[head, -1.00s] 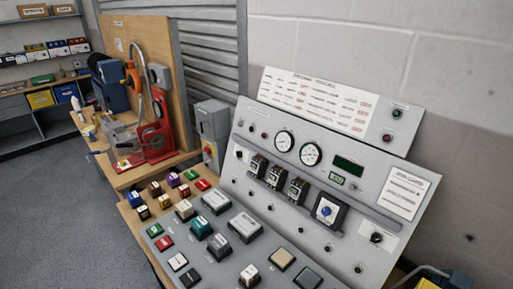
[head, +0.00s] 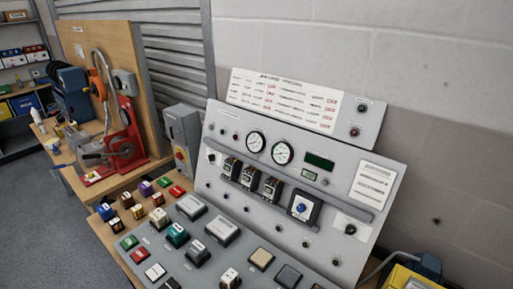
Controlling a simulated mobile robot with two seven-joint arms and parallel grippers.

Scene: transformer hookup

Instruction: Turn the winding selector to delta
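The likely winding selector is a blue knob (head: 301,208) on a dark square plate (head: 304,207) at the lower right of the grey sloped panel (head: 345,165). Its pointer direction and any delta marking are too small to read. A second, black knob (head: 350,229) sits on a white plate to its right. Neither of my grippers shows in the head view, and nothing touches the knobs.
A grey bench board (head: 205,265) with several coloured blocks lies in front of the panel. A red machine (head: 122,148) and a grey switch box (head: 183,135) stand at left. A yellow case (head: 408,279) is at the lower right. Grey floor (head: 50,230) is clear at left.

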